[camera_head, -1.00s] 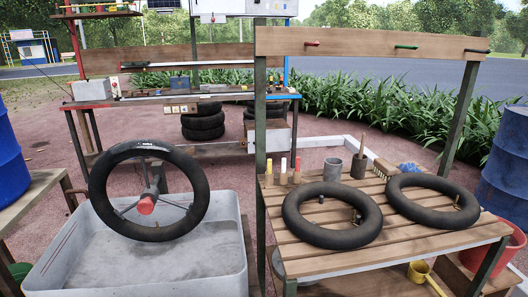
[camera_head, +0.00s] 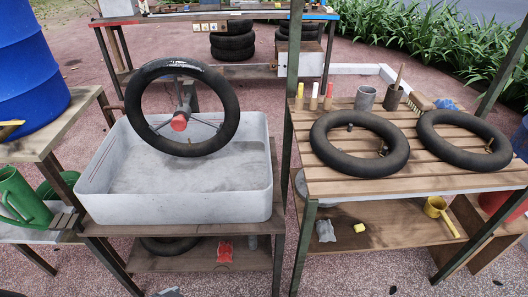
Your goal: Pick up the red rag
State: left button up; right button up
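A small crumpled red item that looks like the red rag (camera_head: 225,250) lies on the low wooden shelf (camera_head: 190,263) under the grey basin (camera_head: 178,205). It is near the shelf's front edge, right of a dark tyre or tube (camera_head: 168,246). A crumpled grey cloth (camera_head: 325,231) lies on the lower shelf of the slatted table at right. Neither of my grippers shows in the head view.
A wheel (camera_head: 234,112) with a red hub stands in the basin. Two black tubes (camera_head: 360,143) (camera_head: 463,140) lie on the slatted table. Table legs flank the low shelf. A green watering can (camera_head: 22,200) and blue barrel (camera_head: 30,65) are at left.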

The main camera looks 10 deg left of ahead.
aim_at(226, 250)
jog(key=u, duration=0.75)
